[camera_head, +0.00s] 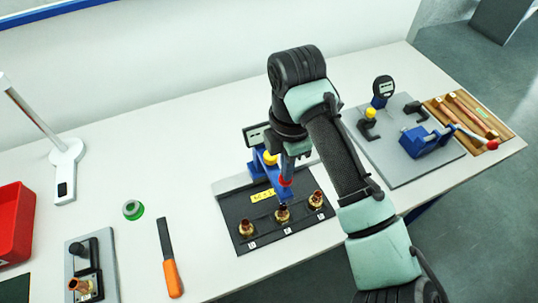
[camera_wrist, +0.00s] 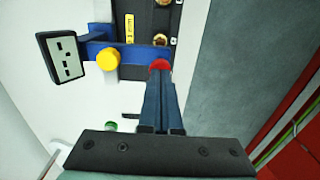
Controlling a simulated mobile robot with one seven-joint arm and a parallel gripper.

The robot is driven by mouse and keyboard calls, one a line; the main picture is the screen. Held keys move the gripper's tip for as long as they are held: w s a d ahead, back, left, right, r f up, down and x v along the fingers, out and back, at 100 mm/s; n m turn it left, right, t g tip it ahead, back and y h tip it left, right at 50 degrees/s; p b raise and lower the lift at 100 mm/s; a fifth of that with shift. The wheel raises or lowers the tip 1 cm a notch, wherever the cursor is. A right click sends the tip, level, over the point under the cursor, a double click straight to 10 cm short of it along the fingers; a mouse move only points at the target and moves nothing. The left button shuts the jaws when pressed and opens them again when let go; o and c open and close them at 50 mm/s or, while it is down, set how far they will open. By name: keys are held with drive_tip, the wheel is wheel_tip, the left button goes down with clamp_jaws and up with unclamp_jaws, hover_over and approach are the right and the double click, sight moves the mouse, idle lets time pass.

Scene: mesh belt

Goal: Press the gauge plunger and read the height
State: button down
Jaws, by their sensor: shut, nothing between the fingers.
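A blue gauge stand (camera_head: 263,172) stands on a black base plate (camera_head: 228,207). Its grey display (camera_head: 256,135) also shows in the wrist view (camera_wrist: 68,57), with dark marks too coarse to read. A yellow knob (camera_head: 270,157) sits on the stand, and also shows in the wrist view (camera_wrist: 108,60). A red cap (camera_wrist: 160,64), likely the plunger's top, lies right at my fingertips. My gripper (camera_wrist: 160,76) is shut and empty, its fingers pointing at the cap. I cannot tell whether they touch. Brass fittings (camera_head: 252,228), (camera_head: 282,214) and (camera_head: 316,199) stand along the plate's front.
A grey board (camera_head: 390,170) at right carries a blue clamp tool (camera_head: 425,140) and a second display (camera_head: 383,87). An orange-handled file (camera_head: 170,265), a green ring (camera_head: 133,209), a lamp (camera_head: 66,160) and a red bin (camera_head: 15,225) are at left.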

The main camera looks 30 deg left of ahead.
drive_tip(key=shift+f+b, duration=1.15)
drive_tip(key=shift+f, duration=0.75)
drive_tip(key=shift+r, duration=0.1)
wheel_tip(320, 180, up, 8)
drive_tip(key=p, duration=0.7)
